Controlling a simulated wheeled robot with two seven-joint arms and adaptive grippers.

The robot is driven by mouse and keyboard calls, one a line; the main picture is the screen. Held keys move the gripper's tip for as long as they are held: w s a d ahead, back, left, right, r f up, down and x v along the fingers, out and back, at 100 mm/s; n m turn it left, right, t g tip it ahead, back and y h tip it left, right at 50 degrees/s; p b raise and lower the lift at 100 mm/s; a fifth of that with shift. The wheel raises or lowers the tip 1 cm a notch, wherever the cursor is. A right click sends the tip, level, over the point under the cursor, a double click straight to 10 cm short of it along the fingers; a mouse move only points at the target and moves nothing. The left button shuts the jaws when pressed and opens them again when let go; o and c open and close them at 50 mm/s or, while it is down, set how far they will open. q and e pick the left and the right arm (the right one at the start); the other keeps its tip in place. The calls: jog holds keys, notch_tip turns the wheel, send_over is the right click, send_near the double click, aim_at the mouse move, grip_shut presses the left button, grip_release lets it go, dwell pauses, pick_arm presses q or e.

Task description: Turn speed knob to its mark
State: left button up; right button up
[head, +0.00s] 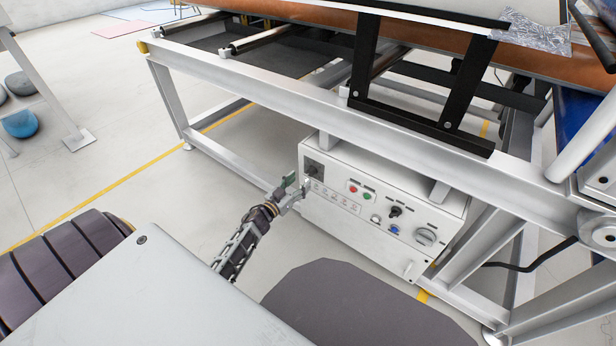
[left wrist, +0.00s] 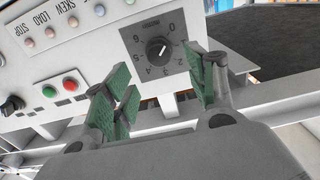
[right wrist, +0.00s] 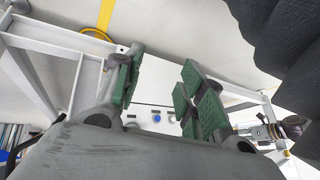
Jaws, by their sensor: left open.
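The speed knob (left wrist: 157,48) is a small round black knob with a white line, on a grey numbered dial plate (left wrist: 138,34) that appears upside down in the left wrist view. No separate target mark can be made out. In the head view, the dark dial plate (head: 314,169) is at the left end of the white control box (head: 338,160). My left gripper (left wrist: 160,76) is open, its green-padded fingers spread in front of the dial, apart from the knob and with nothing between them. My right gripper (right wrist: 160,82) is open and empty; it is hidden in the head view.
The box also carries red (head: 353,189) and green (head: 367,196) buttons, a black switch (head: 395,211), a blue button (head: 394,230) and a large grey rotary switch (head: 426,236). A metal frame beam (head: 270,106) runs just above the box.

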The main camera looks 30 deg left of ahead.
aim_at(309, 173)
pick_arm(q)
jog(key=shift+w, duration=0.9)
jog(key=shift+w+d+b, duration=0.15)
jog(key=shift+w+b, duration=0.5)
jog(key=shift+w, duration=0.85)
jog(key=shift+w+d+b, duration=0.1)
jog(key=shift+w+b, duration=0.25)
jog(key=shift+w, duration=0.35)
pick_arm(e)
jog(key=shift+a+f+t+y, duration=0.15)
jog(key=shift+f+t, duration=0.1)
jog(key=shift+f, duration=0.7)
jog(key=shift+a+f+t+y, duration=0.15)
jog(key=shift+f+t, duration=0.1)
jog(key=shift+f, duration=0.7)
pick_arm(q)
jog(key=shift+c, duration=0.5)
jog(key=c, duration=0.9)
jog(key=shift+c, duration=0.2)
pick_arm(e)
jog(key=shift+w+r, duration=0.15)
jog(key=shift+w, duration=0.05)
jog(key=shift+a, duration=0.1)
